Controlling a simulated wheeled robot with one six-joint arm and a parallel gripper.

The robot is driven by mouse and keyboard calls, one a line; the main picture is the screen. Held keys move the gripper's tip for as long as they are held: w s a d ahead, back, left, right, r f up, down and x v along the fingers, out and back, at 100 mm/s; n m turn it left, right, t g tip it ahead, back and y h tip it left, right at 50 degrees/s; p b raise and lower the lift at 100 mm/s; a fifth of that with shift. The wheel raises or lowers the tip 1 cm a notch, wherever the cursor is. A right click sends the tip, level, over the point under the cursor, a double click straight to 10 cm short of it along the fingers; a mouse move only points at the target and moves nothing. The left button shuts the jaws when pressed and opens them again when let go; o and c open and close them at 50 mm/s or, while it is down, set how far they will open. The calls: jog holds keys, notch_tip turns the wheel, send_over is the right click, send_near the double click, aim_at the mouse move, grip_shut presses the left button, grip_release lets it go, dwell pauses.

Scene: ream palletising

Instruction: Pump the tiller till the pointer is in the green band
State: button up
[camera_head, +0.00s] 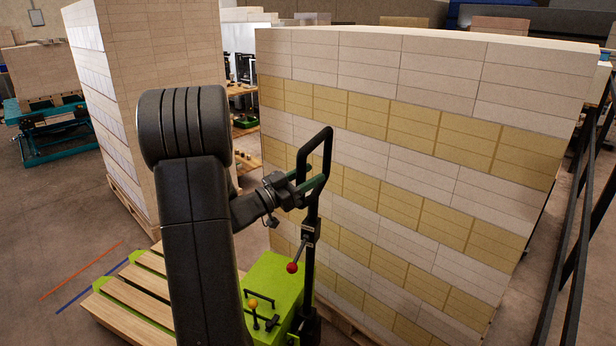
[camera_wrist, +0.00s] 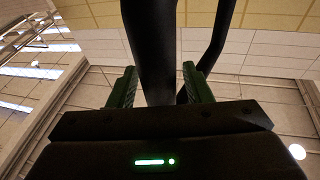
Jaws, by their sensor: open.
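The tiller (camera_head: 327,150) is a black loop handle on an upright post, rising from a lime-green truck body (camera_head: 270,275). A lever with a red knob (camera_head: 292,267) sticks out from the post. My gripper (camera_head: 309,182) is at the lower part of the loop. In the wrist view, my gripper (camera_wrist: 160,88) has its green fingers apart, one on each side of a thick black bar of the tiller (camera_wrist: 152,45). Gaps show beside the bar, so the jaws are open around it. I see no pointer or green band in either view.
A tall stack of white and tan reams (camera_head: 430,150) stands close behind the tiller. Another white stack (camera_head: 150,90) stands at the back left. Wooden slats with green edges (camera_head: 135,290) lie low at the left. A black railing (camera_head: 575,230) runs along the right. Open floor shows at left.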

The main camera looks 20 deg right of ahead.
jog(key=b+v, duration=0.2)
jog(key=v, duration=1.2)
jog(key=shift+b, duration=0.3)
jog(key=shift+d, duration=0.15)
jog(key=p+x, duration=0.2)
jog(key=x, duration=1.2)
jog(key=shift+s+d, duration=0.2)
jog(key=shift+s, duration=0.15)
jog(key=shift+p, duration=0.3)
